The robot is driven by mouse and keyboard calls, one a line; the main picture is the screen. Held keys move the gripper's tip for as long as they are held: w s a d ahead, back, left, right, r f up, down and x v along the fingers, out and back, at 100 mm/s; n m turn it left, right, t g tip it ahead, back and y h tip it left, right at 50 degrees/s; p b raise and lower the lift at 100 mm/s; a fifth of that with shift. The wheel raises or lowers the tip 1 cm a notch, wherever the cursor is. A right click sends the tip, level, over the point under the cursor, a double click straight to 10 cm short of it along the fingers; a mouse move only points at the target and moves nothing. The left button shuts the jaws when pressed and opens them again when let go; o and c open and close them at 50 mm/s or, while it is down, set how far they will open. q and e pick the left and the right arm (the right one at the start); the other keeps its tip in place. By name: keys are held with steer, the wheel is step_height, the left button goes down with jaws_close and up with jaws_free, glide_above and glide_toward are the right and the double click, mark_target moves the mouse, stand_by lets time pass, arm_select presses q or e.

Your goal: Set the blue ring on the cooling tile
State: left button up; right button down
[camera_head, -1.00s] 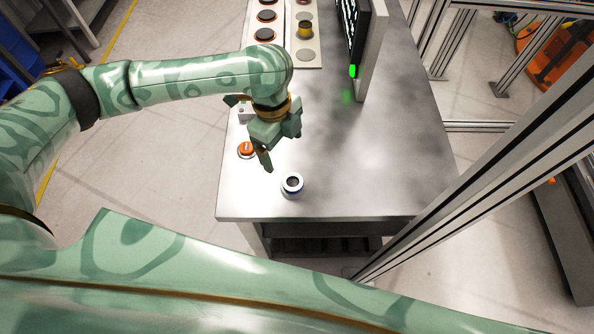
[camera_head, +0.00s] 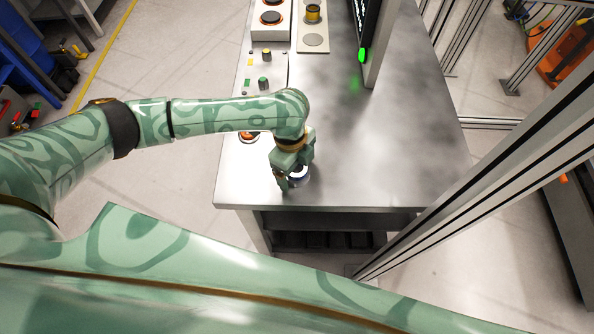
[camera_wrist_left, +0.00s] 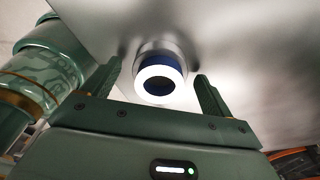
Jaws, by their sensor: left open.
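The blue ring (camera_head: 302,173), with a white top face and dark centre, stands on the metal bench near its front edge, partly hidden by my left gripper (camera_head: 291,181). In the left wrist view the ring (camera_wrist_left: 158,70) sits between the two spread fingers of the left gripper (camera_wrist_left: 158,77), with a gap on each side. The left gripper is open and low over the ring. My right gripper is not in view.
A black screen (camera_head: 367,30) stands at the back right. The bench's right half (camera_head: 400,140) is clear. A metal frame post (camera_head: 480,165) rises at right.

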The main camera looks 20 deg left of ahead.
arm_select(q)
steer(key=shift+r, duration=0.15)
steer(key=c, duration=1.5)
